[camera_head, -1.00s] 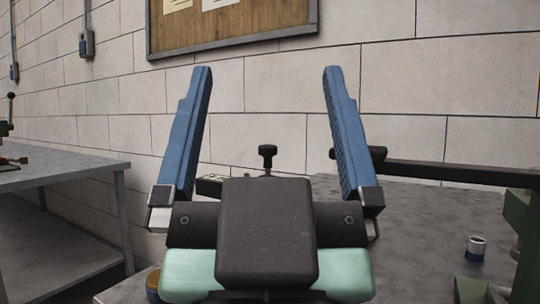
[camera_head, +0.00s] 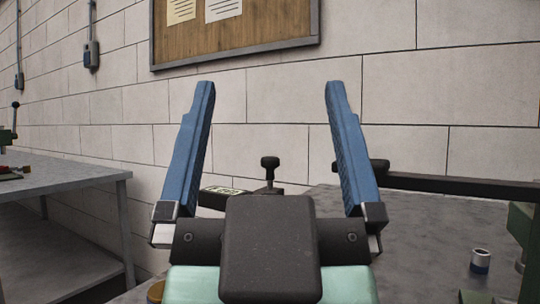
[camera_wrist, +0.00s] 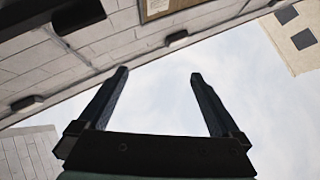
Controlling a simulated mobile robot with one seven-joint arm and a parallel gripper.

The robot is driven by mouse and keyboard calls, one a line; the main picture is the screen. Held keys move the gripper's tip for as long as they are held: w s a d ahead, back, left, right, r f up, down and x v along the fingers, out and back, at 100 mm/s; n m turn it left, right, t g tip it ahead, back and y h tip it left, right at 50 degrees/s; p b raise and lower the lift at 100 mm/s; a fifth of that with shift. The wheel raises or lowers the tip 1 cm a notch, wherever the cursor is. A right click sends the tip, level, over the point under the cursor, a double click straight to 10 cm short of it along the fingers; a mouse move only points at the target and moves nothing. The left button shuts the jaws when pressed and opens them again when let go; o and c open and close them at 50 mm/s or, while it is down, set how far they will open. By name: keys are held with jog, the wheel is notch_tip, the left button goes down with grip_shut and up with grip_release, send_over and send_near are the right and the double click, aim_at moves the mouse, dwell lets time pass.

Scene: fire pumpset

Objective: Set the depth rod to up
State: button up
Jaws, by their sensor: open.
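My gripper (camera_head: 268,88) is open and empty in the head view, with its two blue fingers pointing up and well apart. I cannot tell whether this is the depth rod. A long black bar with a rounded end (camera_head: 450,184) lies level at the right, its left end partly behind the right finger.
A grey worktop (camera_head: 420,225) spreads behind and right of my gripper. A small metal cylinder with a dark blue base (camera_head: 480,261) stands on it. A green part (camera_head: 522,225) is at the right edge. Another bench (camera_head: 70,185) stands left, before a block wall (camera_head: 290,95).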

jog(key=shift+w+r+p, duration=0.25)
jog(key=shift+p, duration=0.25)
jog(key=c, duration=0.4)
jog(key=w+p, duration=0.1)
jog(key=p, duration=0.1)
jog(key=w+r+g+p, duration=0.1)
jog(key=p, duration=0.1)
jog(key=w+m+g+p, duration=0.1)
jog(key=p, duration=0.2)
jog(key=shift+w+r+h, duration=0.25)
jog(key=shift+w+h, duration=0.1)
jog(key=shift+h, duration=0.05)
jog(key=shift+c, duration=1.1)
jog(key=w+a+f+g+h+p, duration=0.1)
jog(key=w+f+g+p, duration=0.5)
jog(key=p, duration=1.9)
jog(key=w+d+f+g+p, duration=0.1)
jog(key=w, duration=0.9)
jog(key=shift+w+d+f+m+g+h, duration=0.15)
jog(key=shift+w+d+m+g+h, duration=0.15)
jog(key=shift+h, duration=0.1)
jog(key=shift+a, duration=0.1)
